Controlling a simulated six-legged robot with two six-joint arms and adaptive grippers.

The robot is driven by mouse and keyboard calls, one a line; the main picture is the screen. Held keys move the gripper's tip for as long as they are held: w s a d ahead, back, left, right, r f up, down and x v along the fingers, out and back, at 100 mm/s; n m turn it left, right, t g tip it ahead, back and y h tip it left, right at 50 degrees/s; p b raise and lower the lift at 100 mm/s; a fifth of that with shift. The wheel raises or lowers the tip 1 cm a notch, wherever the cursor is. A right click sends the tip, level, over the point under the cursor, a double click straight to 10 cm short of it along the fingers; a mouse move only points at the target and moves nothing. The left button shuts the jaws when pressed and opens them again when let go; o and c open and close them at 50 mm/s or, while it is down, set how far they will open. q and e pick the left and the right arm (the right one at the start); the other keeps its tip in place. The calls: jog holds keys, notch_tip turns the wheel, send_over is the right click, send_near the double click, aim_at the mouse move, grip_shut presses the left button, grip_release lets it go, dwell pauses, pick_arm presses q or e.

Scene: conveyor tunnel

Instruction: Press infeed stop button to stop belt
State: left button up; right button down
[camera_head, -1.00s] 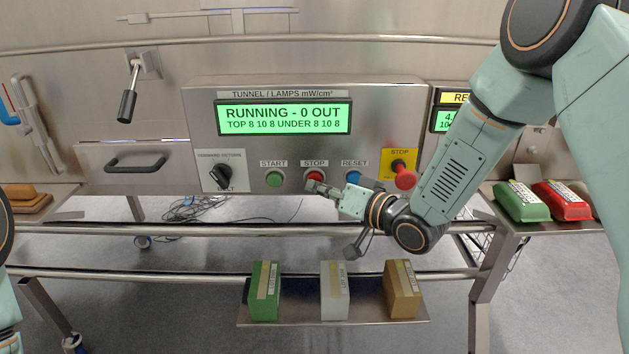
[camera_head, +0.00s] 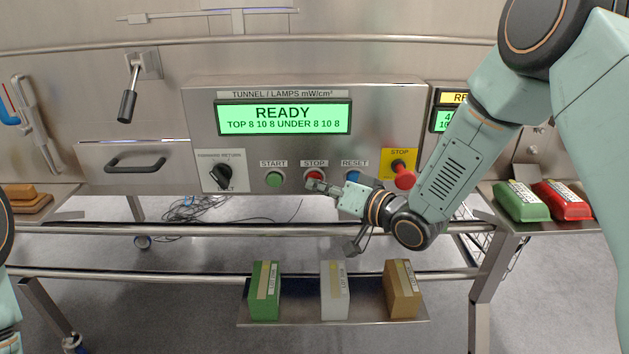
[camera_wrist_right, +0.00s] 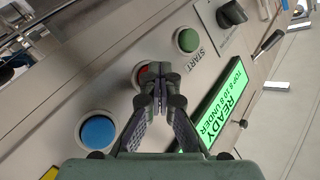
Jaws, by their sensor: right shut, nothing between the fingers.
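The red STOP button (camera_head: 313,175) sits on the steel control panel (camera_head: 200,120) between the green START button (camera_head: 274,179) and the blue RESET button (camera_head: 353,177). My right gripper (camera_head: 314,186) is shut and empty, with its fingertips at the STOP button. In the right wrist view the shut fingertips (camera_wrist_right: 157,70) cover most of the red button (camera_wrist_right: 142,72); whether they touch it I cannot tell. The green display (camera_head: 283,117) reads READY. My left gripper is not in view.
A red emergency stop (camera_head: 404,177) on a yellow plate is right of RESET, close to my right arm. A black rotary switch (camera_head: 220,176) is left of START. Rails run below the panel. A low shelf (camera_head: 345,318) holds green, white and brown boxes.

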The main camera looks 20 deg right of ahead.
jog(key=shift+s+a+p, duration=0.25)
jog(key=shift+s+p, duration=0.05)
jog(key=shift+s, duration=0.65)
jog(key=shift+s+a+p, duration=0.15)
jog(key=shift+s+a, duration=0.1)
jog(key=shift+s, duration=0.55)
jog(key=shift+s+a+p, duration=0.15)
jog(key=shift+s+a, duration=0.05)
jog(key=shift+s, duration=0.6)
jog(key=shift+s+a+p, duration=0.15)
jog(key=shift+s+a, duration=0.1)
jog(key=shift+s, duration=0.55)
